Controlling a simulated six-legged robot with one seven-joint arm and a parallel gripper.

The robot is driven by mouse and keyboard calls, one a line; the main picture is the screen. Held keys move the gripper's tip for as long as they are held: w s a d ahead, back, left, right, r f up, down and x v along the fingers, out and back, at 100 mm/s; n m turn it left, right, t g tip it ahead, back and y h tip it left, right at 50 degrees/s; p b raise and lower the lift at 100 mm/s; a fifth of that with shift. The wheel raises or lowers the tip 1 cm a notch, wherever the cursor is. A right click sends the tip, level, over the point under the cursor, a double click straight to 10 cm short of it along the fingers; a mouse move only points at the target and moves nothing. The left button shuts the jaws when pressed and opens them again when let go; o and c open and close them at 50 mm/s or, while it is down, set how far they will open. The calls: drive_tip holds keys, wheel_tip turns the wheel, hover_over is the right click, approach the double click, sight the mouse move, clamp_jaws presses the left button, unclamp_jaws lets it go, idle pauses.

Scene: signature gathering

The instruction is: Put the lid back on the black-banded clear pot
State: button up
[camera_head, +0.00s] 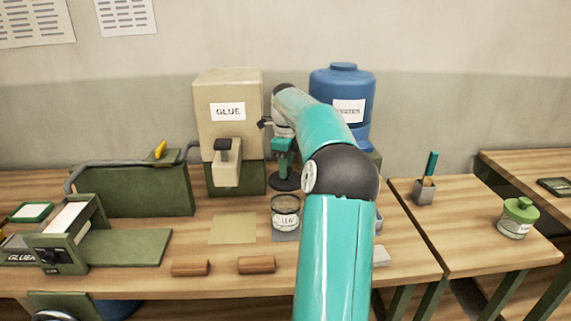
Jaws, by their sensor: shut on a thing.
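The clear pot (285,217) stands on the bench, open at the top, with a dark band at its rim and a white label partly readable as "LEAF". My gripper (284,166) is above and slightly behind it in the picture, shut on a dark round lid (287,184). The lid looks roughly level and appears just above the pot's mouth, apart from it. The exact gap in depth is hard to tell. My arm hides the area right of the pot.
A beige GLUE dispenser (227,95) and a blue container (341,88) stand behind.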

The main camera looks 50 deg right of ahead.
sight(285, 184)
drive_tip(key=shift+w+d+f, duration=0.15)
drive_tip(key=shift+f, duration=0.45)
drive_tip(key=shift+s+f, duration=0.2)
drive_tip(key=shift+f, duration=0.05)
drive_tip(key=shift+w+f, duration=0.1)
drive_tip(key=shift+f, duration=2.4)
drive_tip(key=shift+f, duration=0.2)
drive_tip(key=o, duration=1.5)
